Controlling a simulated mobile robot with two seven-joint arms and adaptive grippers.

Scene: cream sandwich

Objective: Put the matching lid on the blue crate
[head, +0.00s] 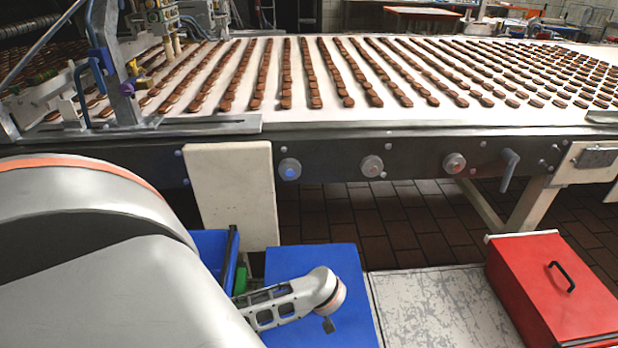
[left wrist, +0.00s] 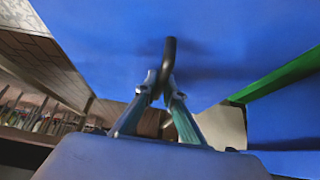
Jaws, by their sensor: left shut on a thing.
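In the left wrist view, my left gripper (left wrist: 166,82) is shut on a black handle (left wrist: 169,58) that stands out from a broad flat blue surface, which looks like the blue lid (left wrist: 245,38). In the head view, a flat blue panel (head: 318,258) lies at bottom centre, partly covered by a grey arm part. I cannot tell if it is the same lid. More blue, probably the blue crate (head: 212,247), shows to its left, largely hidden behind my arm. My left fingertips cannot be made out in the head view. My right gripper is not in view.
A red crate (head: 572,300) with a black-handled lid stands at right. A bare pale platform (head: 430,308) lies between it and the blue panel. A conveyor (head: 400,128) with rows of biscuits crosses behind. A small green piece (head: 240,281) shows beside the blue crate.

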